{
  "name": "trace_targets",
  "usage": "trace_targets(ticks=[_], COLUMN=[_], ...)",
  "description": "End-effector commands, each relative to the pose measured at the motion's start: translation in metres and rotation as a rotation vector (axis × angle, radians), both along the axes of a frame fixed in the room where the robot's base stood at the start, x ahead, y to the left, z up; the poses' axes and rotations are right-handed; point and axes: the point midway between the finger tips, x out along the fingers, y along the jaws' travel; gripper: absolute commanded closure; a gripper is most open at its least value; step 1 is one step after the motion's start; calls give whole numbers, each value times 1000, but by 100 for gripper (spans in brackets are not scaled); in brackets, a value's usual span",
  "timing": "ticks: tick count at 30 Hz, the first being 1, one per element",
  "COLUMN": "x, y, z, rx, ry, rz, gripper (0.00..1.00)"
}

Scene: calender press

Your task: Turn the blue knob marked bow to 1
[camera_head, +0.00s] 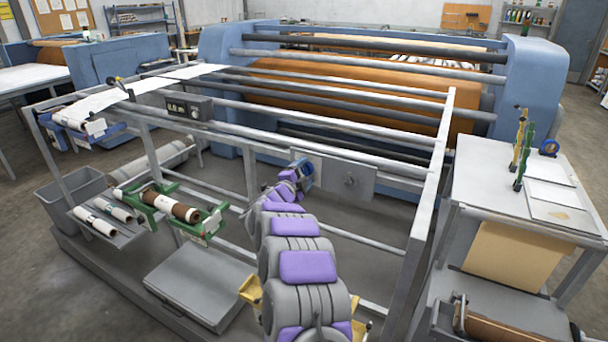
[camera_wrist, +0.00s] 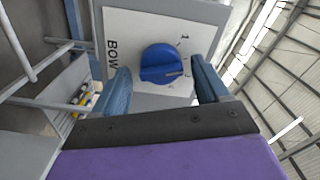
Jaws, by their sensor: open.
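The blue knob (camera_wrist: 162,65) sits on a pale plate (camera_wrist: 136,27) in the wrist view, with the word BOW printed sideways to its left. A figure 1 stands above and right of the knob, among small scale marks. A pale pointer line on the knob points right, away from the 1. My gripper (camera_wrist: 160,67) is open, its two blue fingers on either side of the knob. A gap shows on the right; whether the left finger touches is unclear. In the head view my gripper (camera_head: 303,172) is at the grey panel (camera_head: 348,179), and the knob cannot be made out there.
Metal rails (camera_head: 330,150) of the press frame run above and around my arm. A green roll cradle (camera_head: 172,210) and a grey lidded box (camera_head: 199,281) are to the left.

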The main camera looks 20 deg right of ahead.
Motion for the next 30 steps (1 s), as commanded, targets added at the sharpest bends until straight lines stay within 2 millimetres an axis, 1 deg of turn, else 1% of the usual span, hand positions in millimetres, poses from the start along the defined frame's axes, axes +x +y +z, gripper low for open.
trace_targets(ticks=[3,20,21,30], x=[0,0,0,0], y=[0,0,0,0], z=[0,-1,-1,2], rx=[0,1,1,-28], ry=[0,1,1,40], rz=[0,0,0,-1], gripper=[26,80,81,81])
